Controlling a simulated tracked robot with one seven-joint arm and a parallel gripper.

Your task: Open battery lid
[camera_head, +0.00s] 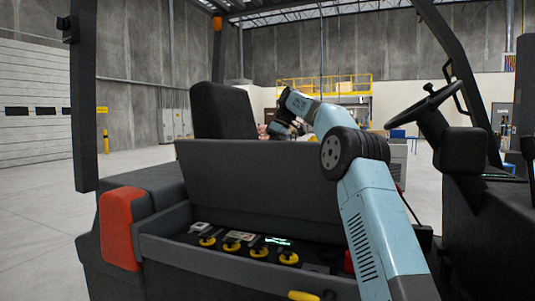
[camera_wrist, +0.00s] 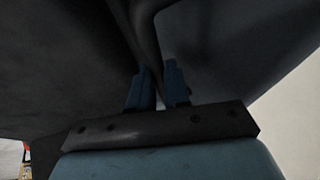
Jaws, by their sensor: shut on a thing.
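The battery lid (camera_head: 265,190) is a dark grey panel in the head view, and it stands raised, leaning up at the back of the open battery compartment (camera_head: 190,255). Caps with yellow bases and a small lit green display show inside the compartment. My arm reaches over the lid's right side, with its end beyond the lid's top edge. In the wrist view my gripper (camera_wrist: 158,82) has its two blue fingers closed around a thin dark edge or bar, seemingly part of the lid. The exact contact is dark and hard to make out.
The black seat (camera_head: 222,110) stands right behind the lid. A steering wheel (camera_head: 420,106) and column are at the right. A red corner piece (camera_head: 121,228) is at the left of the compartment. Open floor lies to the left.

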